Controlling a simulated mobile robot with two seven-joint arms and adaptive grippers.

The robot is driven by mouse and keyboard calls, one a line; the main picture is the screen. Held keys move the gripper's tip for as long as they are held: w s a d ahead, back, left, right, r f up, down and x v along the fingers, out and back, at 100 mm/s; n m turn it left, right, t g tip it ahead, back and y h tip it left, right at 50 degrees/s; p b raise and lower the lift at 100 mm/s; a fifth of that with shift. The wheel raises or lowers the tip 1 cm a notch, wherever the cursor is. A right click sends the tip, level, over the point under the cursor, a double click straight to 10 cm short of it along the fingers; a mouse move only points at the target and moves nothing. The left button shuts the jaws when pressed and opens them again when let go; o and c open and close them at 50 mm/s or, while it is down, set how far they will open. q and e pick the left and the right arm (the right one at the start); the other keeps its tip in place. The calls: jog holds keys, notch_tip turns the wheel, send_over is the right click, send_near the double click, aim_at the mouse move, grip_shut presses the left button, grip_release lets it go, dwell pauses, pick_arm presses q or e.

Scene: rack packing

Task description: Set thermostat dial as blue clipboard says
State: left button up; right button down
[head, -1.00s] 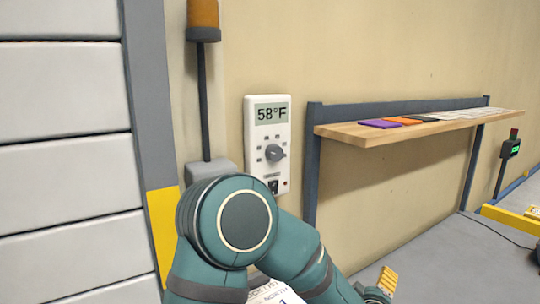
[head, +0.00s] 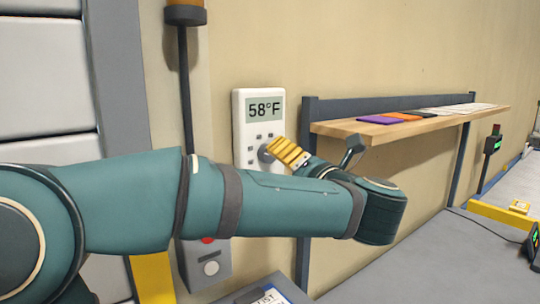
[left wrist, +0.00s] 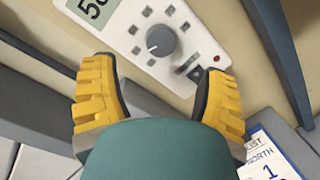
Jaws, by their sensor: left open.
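The white thermostat (head: 240,120) hangs on the beige wall and its display reads 58°F. Its round grey dial (left wrist: 160,41) shows whole in the left wrist view, with small marks around it. In the head view a yellow finger partly covers the dial (head: 264,153). My left gripper (head: 318,156) is open and empty beside the thermostat. In the left wrist view its two yellow fingers are spread wide, with the dial beyond the gap between them (left wrist: 160,92). A clipboard with a blue edge (left wrist: 268,152) lies below; its sheet reads "LIST", "NORTH" and "1", partly cut off. My right gripper is out of view.
A wooden shelf (head: 365,133) with purple, orange and black flat items juts from the wall to the right. A grey post with an orange lamp (head: 185,13) stands left of the thermostat. A grey surface (head: 400,275) lies below.

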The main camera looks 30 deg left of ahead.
aim_at(268, 154)
pick_arm(q)
jog(key=x, duration=0.7)
jog(key=shift+a, duration=0.15)
jog(key=c, duration=1.2)
